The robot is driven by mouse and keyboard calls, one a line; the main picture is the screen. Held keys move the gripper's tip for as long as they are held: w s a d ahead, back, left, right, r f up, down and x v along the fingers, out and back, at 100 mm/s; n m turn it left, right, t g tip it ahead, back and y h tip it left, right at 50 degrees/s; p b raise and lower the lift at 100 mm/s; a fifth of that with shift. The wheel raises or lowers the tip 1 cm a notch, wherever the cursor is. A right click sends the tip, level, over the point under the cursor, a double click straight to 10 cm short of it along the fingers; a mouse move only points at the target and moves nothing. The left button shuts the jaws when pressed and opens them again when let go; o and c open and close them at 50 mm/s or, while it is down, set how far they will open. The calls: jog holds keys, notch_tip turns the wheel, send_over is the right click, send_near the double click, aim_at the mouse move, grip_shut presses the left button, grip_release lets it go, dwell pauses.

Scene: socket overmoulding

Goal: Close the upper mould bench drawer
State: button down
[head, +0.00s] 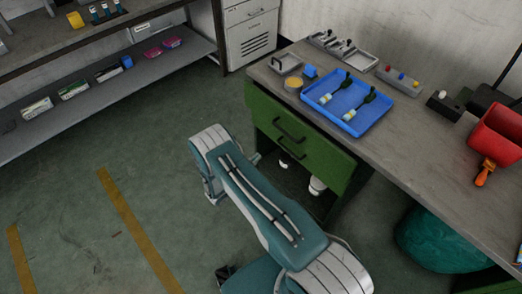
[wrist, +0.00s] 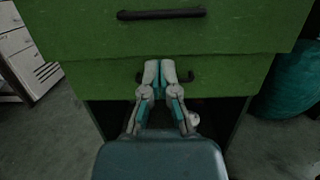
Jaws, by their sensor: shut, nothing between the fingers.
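The upper mould bench drawer has a green front with a dark bar handle (head: 289,129). In the wrist view its front (wrist: 225,38) spans the top of the picture. It looks wider and nearer than the lower front, but how far it stands out I cannot tell. The lower green drawer (wrist: 232,75) has its own dark handle, partly hidden behind my fingers. My gripper (wrist: 160,68) is shut and empty, with its fingertips in front of the lower drawer, just below the upper front's bottom edge. Contact cannot be told. My arm hides the gripper in the head view.
The bench top (head: 385,135) carries a blue tray (head: 322,92) with two dark-handled tools, a yellow tub (head: 293,84) and a red bin (head: 497,135). The floor (head: 130,150) left of the bench is open.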

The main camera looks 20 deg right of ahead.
send_near(291, 127)
jog(key=x, duration=0.2)
jog(key=shift+w+d+r, duration=0.3)
jog(key=shift+d+r, duration=0.05)
jog(key=shift+d, duration=0.25)
jog(key=x, duration=0.4)
jog(key=shift+w+d+f, duration=0.1)
jog(key=shift+d+f, duration=0.25)
jog(key=shift+a, duration=0.1)
jog(key=v, duration=1.4)
